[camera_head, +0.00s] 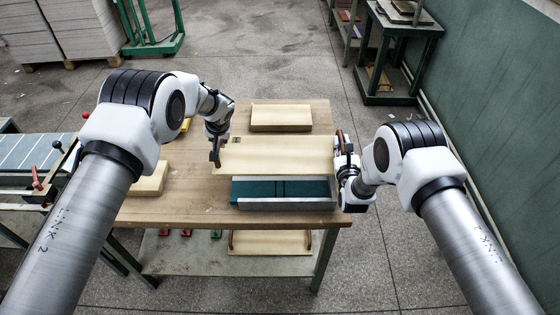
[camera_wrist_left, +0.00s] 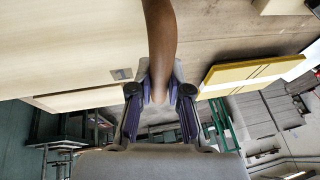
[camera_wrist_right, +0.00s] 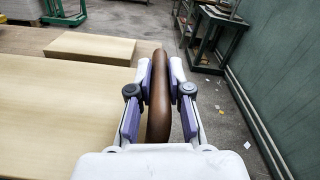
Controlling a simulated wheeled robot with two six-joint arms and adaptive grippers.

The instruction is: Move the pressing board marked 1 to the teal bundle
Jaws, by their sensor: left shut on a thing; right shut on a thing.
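A pale wooden pressing board (camera_head: 275,157) with a brown handle at each end is held level between my grippers, just behind the teal bundle. The teal bundle (camera_head: 265,190) lies in a grey metal tray (camera_head: 285,204) at the table's front edge. My left gripper (camera_head: 216,150) is shut on the left handle (camera_wrist_left: 160,45). My right gripper (camera_head: 343,160) is shut on the right handle (camera_wrist_right: 158,95). I cannot tell how high the board is above the table.
Pale blocks stand on the wooden table (camera_head: 190,205), one at the back (camera_head: 281,118) and one at the left (camera_head: 150,180). A yellow bundle (camera_wrist_left: 235,75) shows in the left wrist view. Another handled board (camera_head: 270,242) lies on the lower shelf. A bench with blue-grey sheets (camera_head: 35,152) stands left.

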